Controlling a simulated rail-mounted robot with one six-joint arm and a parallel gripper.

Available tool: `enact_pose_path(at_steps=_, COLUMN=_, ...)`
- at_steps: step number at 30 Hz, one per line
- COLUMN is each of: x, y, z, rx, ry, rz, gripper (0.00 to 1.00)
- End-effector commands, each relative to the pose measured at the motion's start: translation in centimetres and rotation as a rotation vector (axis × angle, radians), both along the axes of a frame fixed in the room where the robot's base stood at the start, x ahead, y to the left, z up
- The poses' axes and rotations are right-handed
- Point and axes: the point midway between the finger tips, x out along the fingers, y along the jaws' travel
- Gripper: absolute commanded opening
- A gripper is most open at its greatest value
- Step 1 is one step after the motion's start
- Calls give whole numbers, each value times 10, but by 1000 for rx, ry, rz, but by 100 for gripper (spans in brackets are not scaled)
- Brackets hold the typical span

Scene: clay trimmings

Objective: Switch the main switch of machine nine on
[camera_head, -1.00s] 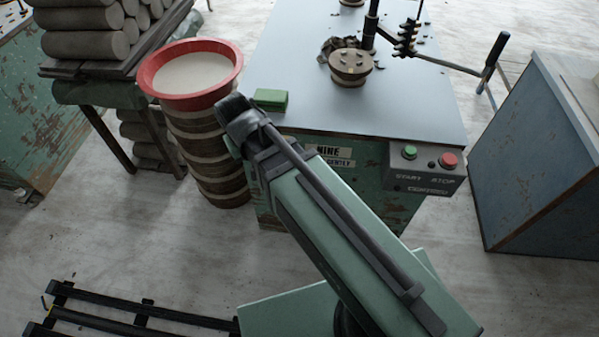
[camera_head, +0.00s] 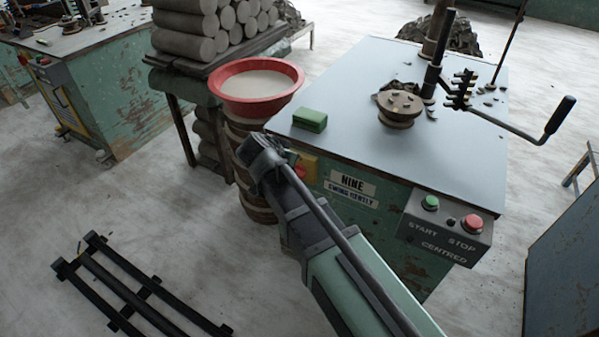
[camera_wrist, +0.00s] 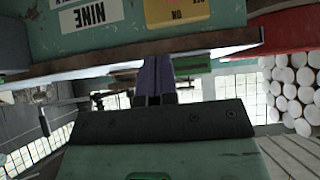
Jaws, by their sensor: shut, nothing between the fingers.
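Machine nine (camera_head: 380,220) is a worn green cabinet with a grey top and a NINE label (camera_head: 352,182). Its yellow switch plate (camera_head: 308,160) with a red switch part (camera_head: 300,171) shows on the front, left of the label, partly hidden behind my arm. In the wrist view the picture is upside down, and the yellow plate (camera_wrist: 172,12) with ON lettering is cut by the top edge; the knob is out of view. My gripper (camera_wrist: 153,62) is shut and empty there, its fingers toward the plate. I cannot tell whether they touch anything.
A START/STOP box (camera_head: 445,228) juts from the machine's right front. A red-rimmed basin (camera_head: 250,85) on a stacked drum stands close left. A green block (camera_head: 310,120) and a crank handle (camera_head: 560,115) are on top. A black rack (camera_head: 140,290) lies on the floor.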

Motion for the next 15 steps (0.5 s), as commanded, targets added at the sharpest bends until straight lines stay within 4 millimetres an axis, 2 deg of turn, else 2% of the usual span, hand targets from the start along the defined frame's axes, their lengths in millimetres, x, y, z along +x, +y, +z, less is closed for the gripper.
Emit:
enact_pose_path(at_steps=5, x=12, y=-6, z=-19, rx=-1, ry=0, rz=-1, gripper=0)
enact_pose_path(at_steps=15, x=58, y=-30, z=-74, rx=-1, ry=2, rz=-1, gripper=0)
